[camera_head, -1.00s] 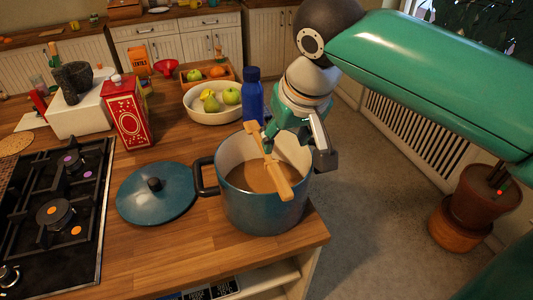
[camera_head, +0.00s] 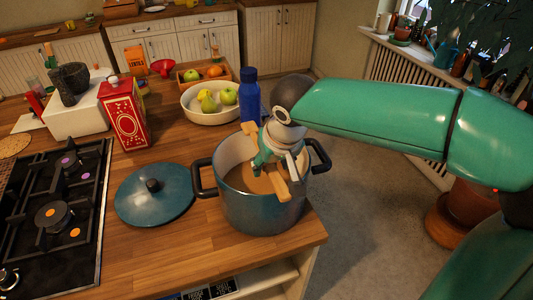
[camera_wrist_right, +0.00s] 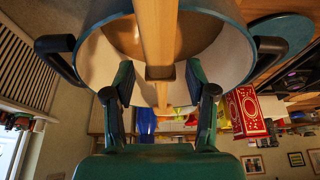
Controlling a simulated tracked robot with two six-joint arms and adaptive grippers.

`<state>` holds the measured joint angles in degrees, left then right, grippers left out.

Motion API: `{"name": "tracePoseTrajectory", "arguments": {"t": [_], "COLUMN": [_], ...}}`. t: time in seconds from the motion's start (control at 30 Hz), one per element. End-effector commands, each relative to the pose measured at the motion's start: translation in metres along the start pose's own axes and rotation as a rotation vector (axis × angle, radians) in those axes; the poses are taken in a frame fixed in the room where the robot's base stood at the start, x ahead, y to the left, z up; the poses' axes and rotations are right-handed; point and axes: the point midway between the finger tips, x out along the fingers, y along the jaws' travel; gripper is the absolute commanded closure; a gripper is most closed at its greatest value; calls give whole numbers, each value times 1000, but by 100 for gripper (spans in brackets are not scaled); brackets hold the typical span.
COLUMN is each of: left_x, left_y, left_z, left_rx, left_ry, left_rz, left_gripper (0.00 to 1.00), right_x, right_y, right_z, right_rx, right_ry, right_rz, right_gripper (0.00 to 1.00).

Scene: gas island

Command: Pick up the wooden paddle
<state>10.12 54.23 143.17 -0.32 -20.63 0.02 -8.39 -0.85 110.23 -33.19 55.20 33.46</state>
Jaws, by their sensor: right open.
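The wooden paddle (camera_head: 281,188) lies across the top of the blue pot (camera_head: 258,212), which holds a brown liquid. Its near end points to the front of the pot and its far end shows behind my gripper. My right gripper (camera_head: 273,172) is above the pot at the paddle, and its wrist hides the paddle's middle. In the right wrist view the paddle (camera_wrist_right: 155,35) runs between the two spread fingers of my right gripper (camera_wrist_right: 161,85), with a gap on each side. My left gripper is in neither view.
A blue lid (camera_head: 155,197) lies left of the pot, beside the black gas hob (camera_head: 60,215). A blue bottle (camera_head: 249,97), a fruit bowl (camera_head: 209,109) and a red tin (camera_head: 124,113) stand behind. The counter ends just right of the pot.

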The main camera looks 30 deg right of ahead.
Motion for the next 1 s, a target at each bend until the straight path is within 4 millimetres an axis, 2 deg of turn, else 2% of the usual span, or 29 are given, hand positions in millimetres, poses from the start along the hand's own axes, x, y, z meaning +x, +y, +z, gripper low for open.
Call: {"name": "tracePoseTrajectory", "arguments": {"t": [0.13,0.17,0.4,0.5,1.0], "left_x": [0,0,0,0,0], "left_y": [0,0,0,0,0], "left_z": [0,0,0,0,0], "left_rx": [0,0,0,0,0], "left_ry": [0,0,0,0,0], "left_rz": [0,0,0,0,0], "left_gripper": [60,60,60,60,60], "right_x": [0,0,0,0,-7], "right_y": [0,0,0,0,0], "right_z": [0,0,0,0,-3], "right_rx": [0,0,0,0,1], "right_ry": [0,0,0,0,1], "right_rz": [0,0,0,0,1], "right_gripper": [44,47,87,100,100]}}
